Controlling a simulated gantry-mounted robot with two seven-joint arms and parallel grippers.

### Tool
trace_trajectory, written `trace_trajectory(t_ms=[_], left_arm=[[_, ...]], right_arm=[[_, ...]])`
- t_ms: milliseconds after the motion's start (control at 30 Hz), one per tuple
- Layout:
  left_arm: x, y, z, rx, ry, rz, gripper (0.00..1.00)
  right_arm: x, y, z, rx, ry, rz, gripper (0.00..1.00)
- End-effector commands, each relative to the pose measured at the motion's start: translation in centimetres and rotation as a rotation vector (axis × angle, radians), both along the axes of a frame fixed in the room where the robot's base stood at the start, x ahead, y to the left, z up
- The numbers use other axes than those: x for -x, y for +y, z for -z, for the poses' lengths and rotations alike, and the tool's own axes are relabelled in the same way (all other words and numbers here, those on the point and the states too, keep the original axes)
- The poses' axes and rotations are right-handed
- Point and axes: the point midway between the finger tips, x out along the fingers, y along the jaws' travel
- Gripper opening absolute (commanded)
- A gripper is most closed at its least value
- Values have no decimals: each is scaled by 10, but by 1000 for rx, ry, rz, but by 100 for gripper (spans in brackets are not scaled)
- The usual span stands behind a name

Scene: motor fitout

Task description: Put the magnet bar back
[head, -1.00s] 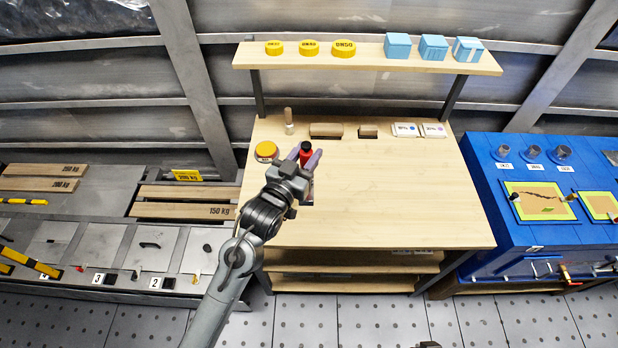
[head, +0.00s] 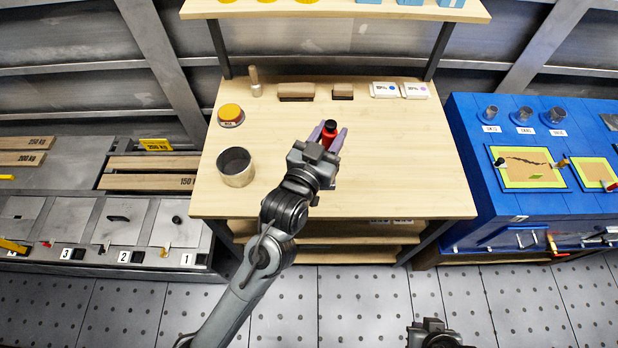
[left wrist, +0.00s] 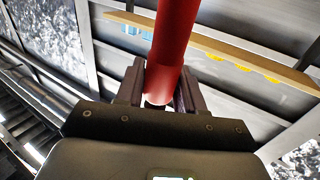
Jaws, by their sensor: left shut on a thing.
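The magnet bar, a red rod with a black end (head: 329,130), is upright between the fingers of my left gripper (head: 328,138), over the middle of the wooden workbench (head: 400,160). In the left wrist view the red rod (left wrist: 174,40) rises between the two dark fingers (left wrist: 158,90), which are shut on it. My right gripper (head: 435,330) shows only in part at the bottom edge of the head view, away from the bench. Its fingers cannot be made out.
A metal cup (head: 236,167) and a yellow-topped tin (head: 230,114) stand on the bench's left side. A wooden peg (head: 255,82), brown blocks (head: 296,91) and white boxes (head: 385,90) line the back. A blue cabinet (head: 470,130) stands right. The bench's right half is clear.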

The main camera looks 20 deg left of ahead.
Motion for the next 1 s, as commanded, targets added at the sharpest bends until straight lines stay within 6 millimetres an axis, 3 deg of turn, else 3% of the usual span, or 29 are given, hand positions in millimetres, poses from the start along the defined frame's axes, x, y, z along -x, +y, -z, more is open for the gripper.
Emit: trace_trajectory(t_ms=[33,200,333,800,1000], left_arm=[[3,-1,10,0,-1,1,0],[6,-4,24,1,-4,6,0],[4,5,37,-1,-4,6,0],[-27,83,88,-2,-4,6,0],[-34,100,97,0,-4,6,0]], right_arm=[[0,0,8,0,0,0,0],[0,1,15,-1,0,-1,0],[0,1,20,-2,0,-2,0],[0,2,37,-5,0,0,0],[0,2,39,-6,0,1,0]])
